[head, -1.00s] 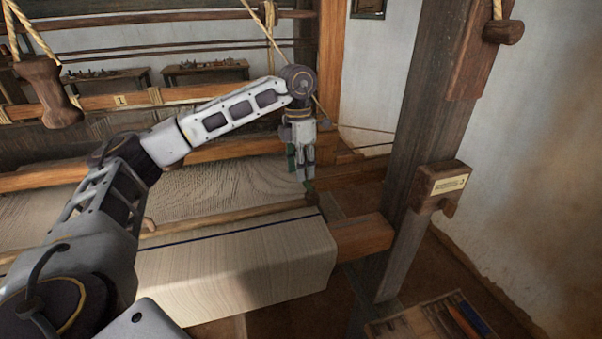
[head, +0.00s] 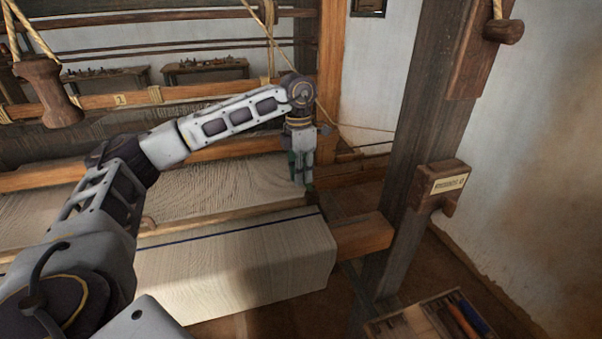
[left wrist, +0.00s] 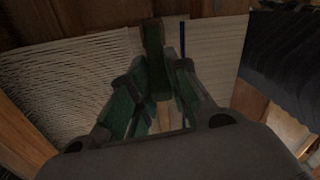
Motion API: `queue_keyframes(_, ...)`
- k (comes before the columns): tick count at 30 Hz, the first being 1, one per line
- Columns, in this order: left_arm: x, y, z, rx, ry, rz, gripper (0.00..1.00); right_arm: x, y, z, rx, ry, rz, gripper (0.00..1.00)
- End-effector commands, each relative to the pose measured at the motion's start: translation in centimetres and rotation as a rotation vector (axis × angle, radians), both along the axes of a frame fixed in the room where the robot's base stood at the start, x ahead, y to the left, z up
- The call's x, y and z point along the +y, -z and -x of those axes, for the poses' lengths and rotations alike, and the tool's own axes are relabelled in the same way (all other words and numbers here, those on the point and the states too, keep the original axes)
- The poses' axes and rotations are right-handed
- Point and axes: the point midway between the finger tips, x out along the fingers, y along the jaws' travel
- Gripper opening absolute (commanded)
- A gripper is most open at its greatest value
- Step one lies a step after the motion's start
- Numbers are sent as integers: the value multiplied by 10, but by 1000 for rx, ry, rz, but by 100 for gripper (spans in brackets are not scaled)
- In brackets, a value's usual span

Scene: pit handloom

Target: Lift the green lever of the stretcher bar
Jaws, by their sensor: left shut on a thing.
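My left gripper (head: 301,178) is at the right end of the stretcher bar (head: 220,217), low over the cloth's right edge. In the left wrist view its fingers (left wrist: 156,95) are closed in around the green lever (left wrist: 153,48), which stands up between and beyond the fingertips. In the head view the gripper mostly hides the lever, with only a little green showing at the fingertips. The wooden bar also shows between the fingers in the left wrist view (left wrist: 164,115). My right gripper is in neither view.
The cloth (head: 240,268) wraps over the front beam (head: 362,236). A dark loom post (head: 420,150) with a labelled wooden block (head: 440,186) stands to the right. A tray (head: 400,325) with tools is at the lower right. Ropes hang behind the gripper.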

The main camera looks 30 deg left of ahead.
Motion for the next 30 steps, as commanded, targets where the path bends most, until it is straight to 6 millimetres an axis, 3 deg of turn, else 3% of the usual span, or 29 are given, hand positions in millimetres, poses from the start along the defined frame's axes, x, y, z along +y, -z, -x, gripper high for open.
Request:
queue_keyframes(11, 1, 1, 1, -8, -1, 7, 0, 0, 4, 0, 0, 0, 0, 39)
queue_keyframes(30, 6, 7, 6, -102, 0, 88, 0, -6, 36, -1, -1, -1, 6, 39)
